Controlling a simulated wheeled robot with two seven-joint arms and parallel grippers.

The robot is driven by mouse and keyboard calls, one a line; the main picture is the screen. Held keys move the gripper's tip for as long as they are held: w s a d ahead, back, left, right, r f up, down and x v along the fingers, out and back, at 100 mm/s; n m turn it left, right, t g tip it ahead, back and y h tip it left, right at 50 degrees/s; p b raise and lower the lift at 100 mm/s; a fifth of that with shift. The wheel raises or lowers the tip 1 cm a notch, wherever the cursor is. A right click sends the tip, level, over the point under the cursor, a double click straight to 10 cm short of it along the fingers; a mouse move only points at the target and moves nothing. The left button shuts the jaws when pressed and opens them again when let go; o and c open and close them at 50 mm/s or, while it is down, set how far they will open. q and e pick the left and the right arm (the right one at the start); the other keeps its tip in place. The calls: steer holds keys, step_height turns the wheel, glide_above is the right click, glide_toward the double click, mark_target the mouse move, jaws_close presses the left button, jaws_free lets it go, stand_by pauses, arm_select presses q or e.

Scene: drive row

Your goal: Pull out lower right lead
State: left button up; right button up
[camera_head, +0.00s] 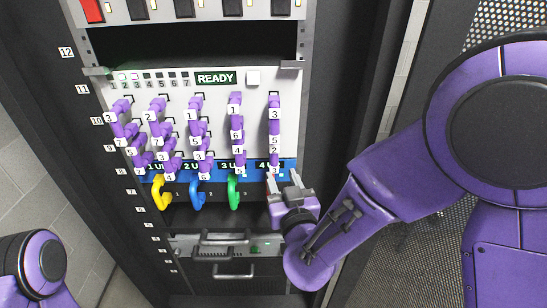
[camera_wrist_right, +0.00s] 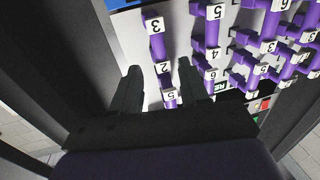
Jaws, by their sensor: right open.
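The rightmost column of purple leads (camera_head: 274,135) hangs on the white panel under the READY sign, with number tags 3, 5 and 2 down it. Its lower end is close to my right gripper (camera_head: 283,180), which is open in front of the blue strip at the panel's lower right. In the right wrist view, the open fingers (camera_wrist_right: 160,66) appear on either side of this column, with the lead tagged 2 (camera_wrist_right: 163,69) between them and the lead tagged 3 (camera_wrist_right: 154,26) beyond. I cannot tell whether the fingers touch a lead. My left gripper is out of view.
Several other purple leads (camera_head: 195,125) hang in columns to the left. Yellow (camera_head: 160,192), blue (camera_head: 196,193) and green (camera_head: 233,191) handles stick out below the panel. A drawer-like unit with metal handles (camera_head: 225,238) is lower. Dark rack posts (camera_head: 335,100) stand close on the right.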

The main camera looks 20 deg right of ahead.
mark_target(274, 159)
steer(key=w, duration=0.2)
steer(key=w+p, duration=0.1)
steer(key=w, duration=0.2)
steer(key=w+p, duration=0.1)
steer(key=w, duration=0.2)
steer(key=shift+w+d, duration=0.25)
steer(key=shift+d, duration=0.1)
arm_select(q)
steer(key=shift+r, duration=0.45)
arm_select(e)
steer(key=shift+w+d+f, duration=0.15)
steer(key=shift+w+f, duration=0.05)
steer(key=shift+w, duration=0.2)
